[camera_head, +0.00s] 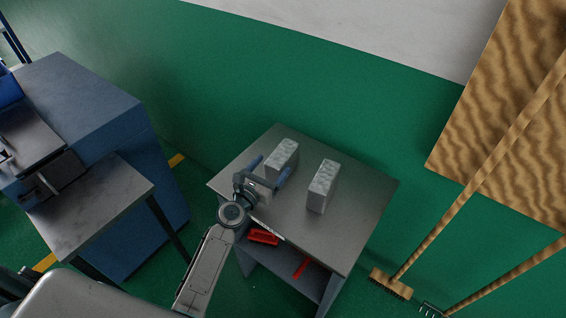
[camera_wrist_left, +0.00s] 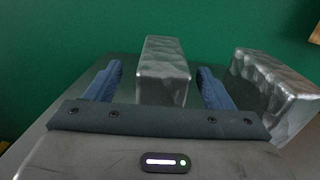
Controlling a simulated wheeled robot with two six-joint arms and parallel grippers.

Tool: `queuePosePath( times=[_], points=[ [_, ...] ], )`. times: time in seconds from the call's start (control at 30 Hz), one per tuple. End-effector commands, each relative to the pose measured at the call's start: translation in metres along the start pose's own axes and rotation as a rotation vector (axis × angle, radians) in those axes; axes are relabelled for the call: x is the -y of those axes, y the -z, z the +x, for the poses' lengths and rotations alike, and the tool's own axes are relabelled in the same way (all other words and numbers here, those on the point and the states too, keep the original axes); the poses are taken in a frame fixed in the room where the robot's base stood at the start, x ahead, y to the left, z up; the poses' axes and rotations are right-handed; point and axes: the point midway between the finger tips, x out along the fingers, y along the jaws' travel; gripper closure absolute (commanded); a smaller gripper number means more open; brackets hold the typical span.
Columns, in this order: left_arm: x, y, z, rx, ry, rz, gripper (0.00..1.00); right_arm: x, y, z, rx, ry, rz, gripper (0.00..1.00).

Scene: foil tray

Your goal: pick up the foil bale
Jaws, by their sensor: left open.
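Two silvery block-shaped foil bales stand on a grey metal table (camera_head: 350,225). The left foil bale (camera_head: 283,156) is just ahead of my left gripper (camera_head: 270,170). In the left wrist view this bale (camera_wrist_left: 165,72) stands between the two blue fingers of the open gripper (camera_wrist_left: 160,85), with a gap on each side. The right foil bale (camera_head: 322,186) stands apart, to the right of the gripper; it also shows at the right of the left wrist view (camera_wrist_left: 278,95). My right gripper is not in view.
Red items (camera_head: 263,237) lie on the shelf below the tabletop. A blue machine (camera_head: 85,120) with a small grey side table (camera_head: 95,205) stands at the left. A broom (camera_head: 392,284) is on the floor at the right. The tabletop's right part is clear.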

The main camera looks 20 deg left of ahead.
Motion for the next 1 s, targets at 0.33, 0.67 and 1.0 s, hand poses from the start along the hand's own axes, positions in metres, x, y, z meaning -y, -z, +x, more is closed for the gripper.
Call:
queuePosePath(
  times=[0.33, 0.67, 1.0],
  points=[
    [0.003, 0.001, 0.046, 0.001, 0.0, -0.001, 0.25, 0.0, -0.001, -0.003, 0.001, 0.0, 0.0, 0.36],
    [0.003, 0.002, 0.05, 0.0, 0.0, 0.001, 0.32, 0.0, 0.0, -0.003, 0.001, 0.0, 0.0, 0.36],
    [0.003, 0.001, 0.05, 0.001, 0.0, 0.001, 0.81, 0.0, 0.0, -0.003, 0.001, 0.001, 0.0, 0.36]
  ],
)
